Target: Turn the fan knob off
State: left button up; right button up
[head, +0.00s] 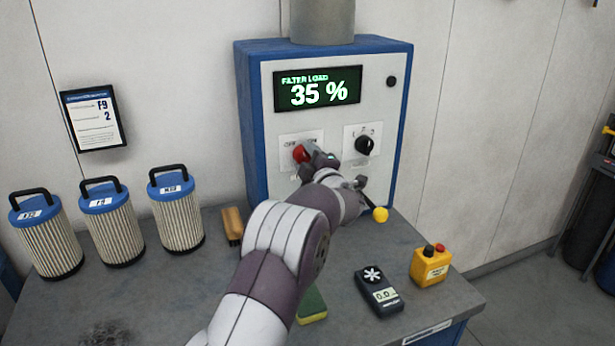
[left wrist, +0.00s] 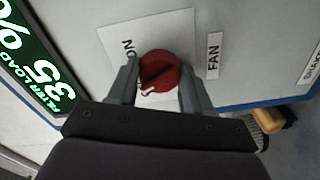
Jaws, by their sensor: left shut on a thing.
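The red fan knob (head: 300,153) is on a white plate on the front of the blue-and-grey filter unit (head: 245,125). The plate carries OFF and ON lettering, partly hidden by my gripper in the head view. My left gripper (head: 312,152) reaches the knob from the right and front. In the left wrist view the knob (left wrist: 160,72) sits between the two fingers of my left gripper (left wrist: 160,85), which is shut on it. A white mark shows on the knob's lower left edge there, and a FAN label (left wrist: 213,56) is beside the plate. My right gripper is not in view.
A display (head: 318,89) reads FILTER LOAD 35 %. A black knob (head: 364,145) is to the right. Several filters (head: 113,232), a brush (head: 232,224), a meter (head: 380,291) and a yellow button box (head: 430,267) stand on the bench.

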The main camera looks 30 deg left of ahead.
pick_arm(q)
jog(key=n+b, duration=0.2)
jog(key=b, duration=0.1)
jog(key=shift+f+n, duration=0.2)
jog(key=shift+n, duration=0.2)
jog(key=shift+r+n+b, duration=0.2)
jog(key=shift+n+b, duration=0.55)
jog(key=shift+n, duration=0.05)
jog(key=o, duration=1)
jog(key=shift+o, duration=0.2)
jog(key=b+v, duration=0.2)
jog(key=v, duration=1)
jog(key=shift+s+d, duration=0.25)
